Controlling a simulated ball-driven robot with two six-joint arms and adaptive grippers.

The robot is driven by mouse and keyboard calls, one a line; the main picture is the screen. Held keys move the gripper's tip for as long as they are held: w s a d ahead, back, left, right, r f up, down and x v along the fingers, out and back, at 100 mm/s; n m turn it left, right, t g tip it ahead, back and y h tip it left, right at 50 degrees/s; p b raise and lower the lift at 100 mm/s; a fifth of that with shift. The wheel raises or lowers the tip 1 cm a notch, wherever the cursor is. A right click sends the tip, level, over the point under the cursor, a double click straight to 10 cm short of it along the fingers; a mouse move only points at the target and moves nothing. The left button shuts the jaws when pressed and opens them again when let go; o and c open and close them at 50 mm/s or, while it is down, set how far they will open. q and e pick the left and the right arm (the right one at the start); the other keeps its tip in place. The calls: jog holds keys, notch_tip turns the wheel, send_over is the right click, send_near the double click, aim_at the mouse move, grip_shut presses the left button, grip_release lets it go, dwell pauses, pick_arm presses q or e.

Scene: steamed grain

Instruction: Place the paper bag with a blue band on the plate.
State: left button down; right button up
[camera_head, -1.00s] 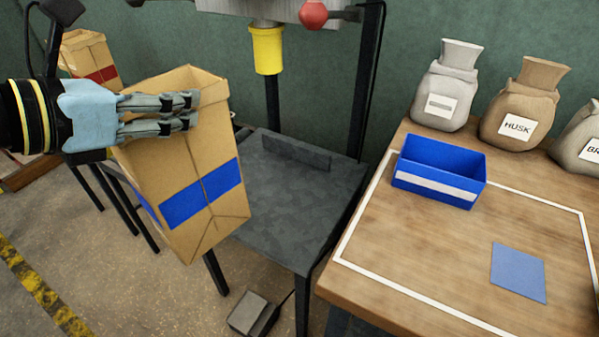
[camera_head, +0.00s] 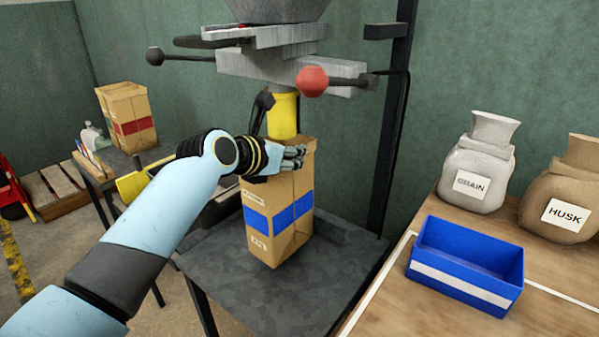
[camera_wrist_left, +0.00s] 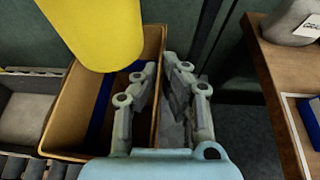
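The paper bag with a blue band (camera_head: 292,218) stands upright over the dark grey plate (camera_head: 335,285), below the yellow spout (camera_head: 283,115). Its bottom is at or very close to the plate; I cannot tell whether it touches. My left gripper (camera_head: 300,152) is at the bag's top edge, with its fingers close together. In the left wrist view, the fingers of the left gripper (camera_wrist_left: 172,68) straddle one wall of the open bag (camera_wrist_left: 72,120) and pinch it. The spout hangs over the bag's mouth in that view. My right gripper is not in view.
A bag with a red band (camera_head: 130,118) stands on a table at the back left. A blue bin (camera_head: 468,262) and sacks marked GRAIN (camera_head: 480,165) and HUSK (camera_head: 566,205) are on the wooden table at right. A red-knobbed lever (camera_head: 313,81) is above the spout.

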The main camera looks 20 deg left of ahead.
aim_at(300, 180)
pick_arm(q)
jog(key=shift+w+d, duration=0.2)
jog(key=shift+w, duration=0.35)
jog(key=shift+w+d, duration=0.15)
jog(key=shift+w, duration=0.4)
jog(key=shift+w+f, duration=0.1)
jog(key=shift+f, duration=0.05)
notch_tip(300, 180, down, 3)
jog(key=shift+f+b, duration=0.2)
jog(key=shift+b, duration=0.65)
jog(key=shift+r, duration=0.1)
jog(key=c, duration=1.5)
grip_release()
